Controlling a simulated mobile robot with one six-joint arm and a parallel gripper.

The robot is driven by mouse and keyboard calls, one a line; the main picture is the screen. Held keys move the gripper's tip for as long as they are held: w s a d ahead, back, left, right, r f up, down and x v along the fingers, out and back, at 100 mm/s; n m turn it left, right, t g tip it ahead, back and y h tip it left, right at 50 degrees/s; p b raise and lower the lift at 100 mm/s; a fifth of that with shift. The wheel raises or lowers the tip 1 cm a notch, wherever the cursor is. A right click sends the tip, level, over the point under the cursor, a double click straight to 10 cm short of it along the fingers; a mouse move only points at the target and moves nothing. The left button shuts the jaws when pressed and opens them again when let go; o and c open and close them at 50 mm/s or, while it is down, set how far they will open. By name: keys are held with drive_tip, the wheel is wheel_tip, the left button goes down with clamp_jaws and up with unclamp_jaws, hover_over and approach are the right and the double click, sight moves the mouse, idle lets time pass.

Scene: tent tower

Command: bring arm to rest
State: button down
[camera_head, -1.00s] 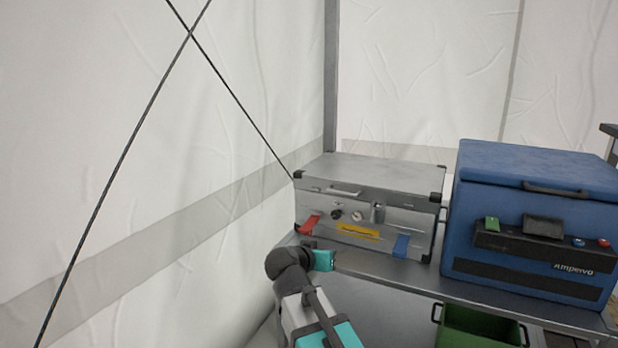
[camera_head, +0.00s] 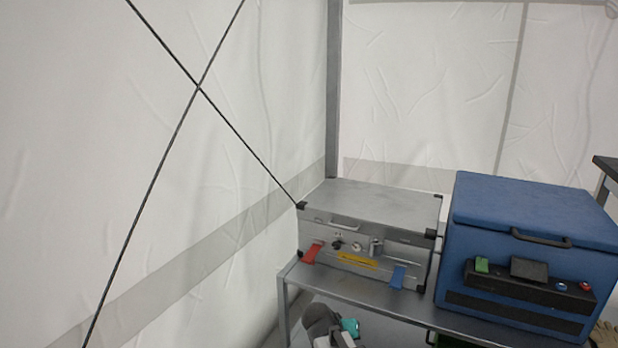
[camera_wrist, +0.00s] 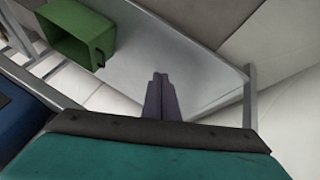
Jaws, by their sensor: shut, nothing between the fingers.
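My gripper (camera_wrist: 160,97) shows in the wrist view with its two dark fingers together and nothing between them. It points toward a grey shelf surface (camera_wrist: 185,50), with no contact visible. In the head view only part of my arm shows at the bottom edge, in front of the metal table (camera_head: 375,295) and below its top. The gripper's fingers cannot be made out there.
A silver case (camera_head: 372,205) with red and blue latches stands on the table. A blue cooler box (camera_head: 530,220) stands right of it. A green bin (camera_wrist: 78,35) is at upper left in the wrist view. White tent walls (camera_head: 90,200) and crossed dark cords (camera_head: 198,86) are at left.

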drive_tip(key=s+d+f+n+g+y+p, duration=0.1)
drive_tip(key=s+d+f+g+p, duration=0.15)
drive_tip(key=s+p, duration=0.5)
drive_tip(key=s+d+f+g+y+p, duration=0.1)
drive_tip(key=s+d+f+g+p, duration=0.15)
drive_tip(key=s+p, duration=0.55)
drive_tip(key=s+r+g+y+p, duration=0.1)
drive_tip(key=s+r+g+p, duration=0.1)
drive_tip(key=s+p, duration=0.4)
drive_tip(key=s+r+g+y+p, duration=0.1)
drive_tip(key=s+p, duration=0.5)
drive_tip(key=s, duration=1)
drive_tip(key=shift+s+d+r+g+y+p, duration=0.2)
drive_tip(key=shift+r+g+y+p, duration=0.25)
drive_tip(key=shift+g, duration=0.65)
